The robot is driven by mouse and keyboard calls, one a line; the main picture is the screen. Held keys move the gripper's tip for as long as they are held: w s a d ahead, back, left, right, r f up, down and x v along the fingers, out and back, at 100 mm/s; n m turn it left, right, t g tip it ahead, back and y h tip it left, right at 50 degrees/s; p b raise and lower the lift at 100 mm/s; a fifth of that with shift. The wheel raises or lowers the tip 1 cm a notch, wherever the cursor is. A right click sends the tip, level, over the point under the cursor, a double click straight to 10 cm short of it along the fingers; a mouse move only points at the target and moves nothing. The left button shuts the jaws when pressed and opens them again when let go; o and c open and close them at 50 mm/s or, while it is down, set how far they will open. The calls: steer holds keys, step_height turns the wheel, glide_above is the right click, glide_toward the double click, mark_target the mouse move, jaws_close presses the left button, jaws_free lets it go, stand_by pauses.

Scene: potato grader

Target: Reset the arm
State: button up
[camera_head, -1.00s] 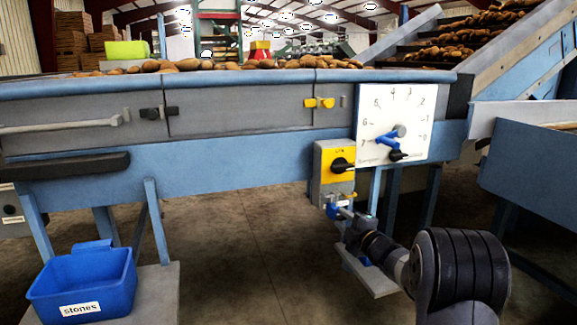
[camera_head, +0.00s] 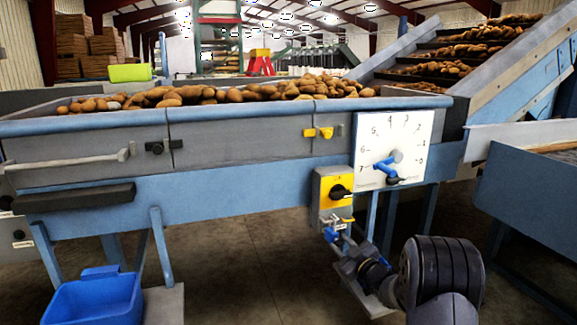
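My arm reaches in from the lower right, with its dark ribbed link in front. My gripper (camera_head: 336,232) is at the far end of the arm, small in the picture, just below the yellow and grey switch box (camera_head: 334,196). Blue parts show at its tip. I cannot tell whether its fingers are open or shut, or whether it touches the box. The white dial panel (camera_head: 407,127) with a blue pointer (camera_head: 384,167) is above and to the right of the box. The pointer is turned towards the low left, near the 7.
The grader table (camera_head: 240,112) carries many potatoes (camera_head: 230,93). A blue bin (camera_head: 95,300) stands on a stand at lower left. A sloping conveyor (camera_head: 460,50) rises at right, above a blue hopper (camera_head: 530,190). The floor (camera_head: 250,265) under the table is clear.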

steer(key=m+p, duration=0.1)
steer(key=p, duration=0.1)
steer(key=m+p, duration=0.1)
steer(key=m, duration=0.1)
steer(key=m+p, duration=0.2)
steer(key=shift+r+p, duration=0.25)
steer(key=shift+p, duration=0.05)
steer(key=shift+s+d+f+m, duration=0.15)
steer(key=shift+s+d+m, duration=0.1)
steer(key=shift+m, duration=0.05)
steer(key=shift+v, duration=1.1)
steer(key=shift+a, duration=0.1)
